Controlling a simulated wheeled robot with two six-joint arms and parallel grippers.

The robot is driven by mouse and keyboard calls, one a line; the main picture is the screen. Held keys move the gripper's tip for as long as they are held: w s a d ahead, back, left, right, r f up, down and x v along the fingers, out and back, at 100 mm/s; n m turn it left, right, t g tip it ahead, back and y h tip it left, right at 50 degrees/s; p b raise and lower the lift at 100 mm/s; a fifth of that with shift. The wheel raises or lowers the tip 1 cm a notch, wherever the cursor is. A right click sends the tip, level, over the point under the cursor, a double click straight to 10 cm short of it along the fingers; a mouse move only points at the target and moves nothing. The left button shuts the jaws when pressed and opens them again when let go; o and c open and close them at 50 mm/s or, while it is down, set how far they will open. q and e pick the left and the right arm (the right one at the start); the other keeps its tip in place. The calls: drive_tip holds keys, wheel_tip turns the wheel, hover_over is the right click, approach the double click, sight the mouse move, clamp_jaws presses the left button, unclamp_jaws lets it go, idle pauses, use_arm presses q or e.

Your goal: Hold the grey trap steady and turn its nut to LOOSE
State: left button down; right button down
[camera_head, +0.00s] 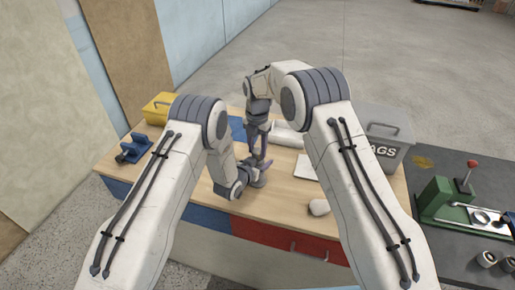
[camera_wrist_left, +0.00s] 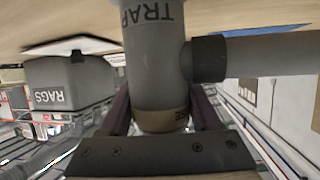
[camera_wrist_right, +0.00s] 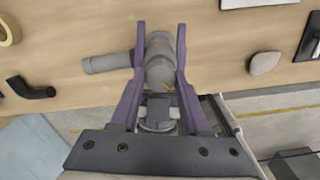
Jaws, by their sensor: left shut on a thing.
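The grey trap (camera_wrist_left: 155,65), lettered TRAP, shows upside down in the left wrist view, with a side pipe (camera_wrist_left: 270,55) and dark collar. A tan band (camera_wrist_left: 158,121) with partly hidden letters rings its end by my left jaws. My left gripper (camera_head: 258,178) is shut on the trap body. In the right wrist view the trap (camera_wrist_right: 108,63) lies between the purple fingers of my right gripper (camera_wrist_right: 161,28). They stand open on either side of its round grey top, very close to it. A small orange mark shows there. In the head view the arms hide most of the trap.
A yellow box (camera_head: 157,108) and a blue vise (camera_head: 133,149) stand at the bench's left. A grey RAGS bin (camera_head: 384,126) is at the right. A pale lump (camera_head: 319,207) and a white sheet (camera_head: 306,168) lie near the right arm. A green machine (camera_head: 437,199) stands beyond.

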sight(257, 150)
drive_tip(key=shift+m, duration=0.3)
drive_tip(key=m, duration=0.3)
drive_tip(key=shift+m, duration=2.1)
drive_tip(key=shift+c, duration=1.9)
unclamp_jaws()
wheel_tip(257, 150, up, 12)
